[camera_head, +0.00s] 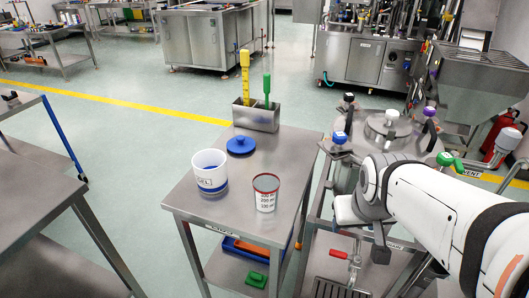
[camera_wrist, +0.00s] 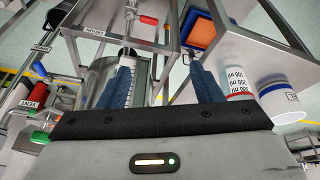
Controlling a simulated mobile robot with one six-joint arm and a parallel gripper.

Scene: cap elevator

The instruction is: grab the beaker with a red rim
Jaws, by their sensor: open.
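The beaker with a red rim (camera_head: 265,193) stands upright on the steel side table (camera_head: 183,200), near its front right part. It is clear with black volume marks. In the wrist view the beaker (camera_wrist: 236,80) is at the right, outside my fingers and partly hidden behind the gripper body. My gripper (camera_wrist: 165,82) is open, with nothing between its two blue fingers. In the head view my gripper (camera_head: 366,222) is to the right of the table, apart from the beaker.
A white tub with a blue band (camera_head: 209,172) stands left of the beaker. Behind are a blue lid (camera_head: 240,145) and a steel holder (camera_head: 256,118) with yellow and green tools. A round steel vessel (camera_head: 384,130) with valves stands right of the table.

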